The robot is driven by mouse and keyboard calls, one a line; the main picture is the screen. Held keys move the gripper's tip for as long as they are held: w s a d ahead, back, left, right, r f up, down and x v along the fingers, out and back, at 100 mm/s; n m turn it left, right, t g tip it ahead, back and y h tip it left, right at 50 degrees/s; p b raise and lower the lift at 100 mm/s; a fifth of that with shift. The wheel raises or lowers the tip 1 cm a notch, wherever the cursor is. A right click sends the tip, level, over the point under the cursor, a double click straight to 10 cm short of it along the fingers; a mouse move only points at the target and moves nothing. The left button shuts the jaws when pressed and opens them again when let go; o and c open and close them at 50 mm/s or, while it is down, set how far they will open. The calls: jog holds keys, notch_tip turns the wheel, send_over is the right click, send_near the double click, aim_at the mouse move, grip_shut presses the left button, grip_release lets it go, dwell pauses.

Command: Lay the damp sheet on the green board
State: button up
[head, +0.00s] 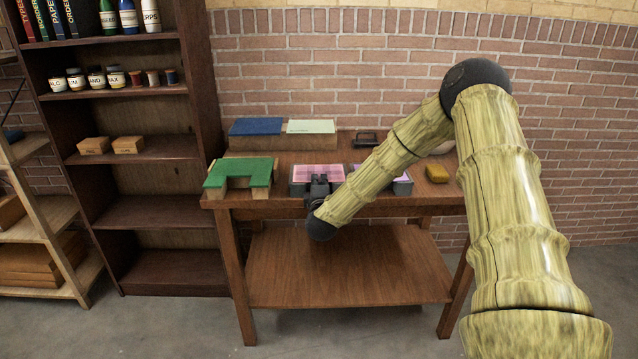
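The green board (226,166) lies on wooden supports at the table's front left, with a notch in its front edge. A grey tray (296,188) right of it holds something pink (318,171). A second grey tray (403,188), partly behind my arm, holds something pink-purple. A pale sheet-like top (311,127) shows on a low block at the back. I cannot tell which of these is the damp sheet. My gripper (320,181) is at the front edge of the left tray, pointing away from me. Its fingers are too small and dark to read.
A blue-topped block (256,126) stands at the back left of the table (285,158). A black handled tool (365,138) and a yellow sponge (437,173) lie further right. A dark shelf unit (150,210) stands left of the table.

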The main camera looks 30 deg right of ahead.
aim_at(320, 174)
grip_shut()
notch_tip(320, 174, up, 3)
jog(key=p, duration=0.3)
jog(key=shift+r, duration=0.15)
jog(key=shift+s+a+r+p, duration=0.3)
jog(key=shift+s+a+p, duration=0.1)
jog(key=shift+s+p, duration=0.2)
jog(key=r+p+v, duration=0.2)
jog(key=p+v, duration=0.2)
jog(key=v, duration=1.6)
jog(key=shift+s, duration=0.35)
dwell(0.5)
dwell(0.4)
